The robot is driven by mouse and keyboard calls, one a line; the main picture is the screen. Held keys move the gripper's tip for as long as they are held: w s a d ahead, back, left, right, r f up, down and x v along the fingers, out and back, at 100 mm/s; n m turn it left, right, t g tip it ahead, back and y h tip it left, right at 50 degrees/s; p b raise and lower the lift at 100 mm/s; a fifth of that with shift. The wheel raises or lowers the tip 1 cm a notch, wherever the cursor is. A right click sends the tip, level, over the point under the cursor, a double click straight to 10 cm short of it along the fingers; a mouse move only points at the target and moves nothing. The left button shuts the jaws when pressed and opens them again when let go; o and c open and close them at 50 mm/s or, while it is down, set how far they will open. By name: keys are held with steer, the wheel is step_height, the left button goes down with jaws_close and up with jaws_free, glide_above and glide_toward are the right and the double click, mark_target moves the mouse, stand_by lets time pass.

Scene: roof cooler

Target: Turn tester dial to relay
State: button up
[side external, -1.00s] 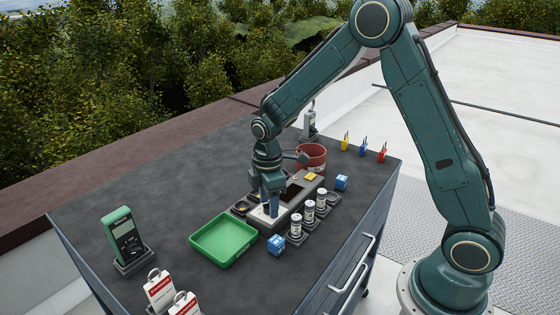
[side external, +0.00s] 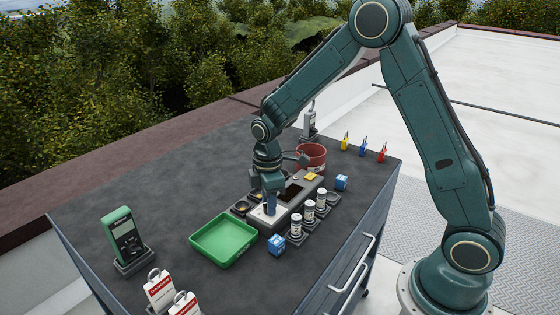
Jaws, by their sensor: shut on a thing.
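The grey tester box (side external: 292,205) stands in the middle of the dark bench top. It has a pale panel (side external: 259,214) at its near left end and a dark area and a yellow part towards its far end. My gripper (side external: 269,208) points straight down over the pale panel and is shut on the dial there. The dial is mostly hidden by the fingers, and its setting and labels are too small to read.
A green tray (side external: 224,240) lies left of the tester. A green meter (side external: 123,235) and danger tags (side external: 160,290) are at the left front.

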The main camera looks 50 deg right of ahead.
steer(key=m, duration=1.1)
steer(key=shift+m, duration=0.3)
steer(key=m, duration=0.5)
steer(key=shift+m, duration=0.3)
steer(key=m, duration=0.5)
steer(key=shift+m, duration=0.3)
steer(key=o, duration=1)
steer(key=shift+r, duration=0.15)
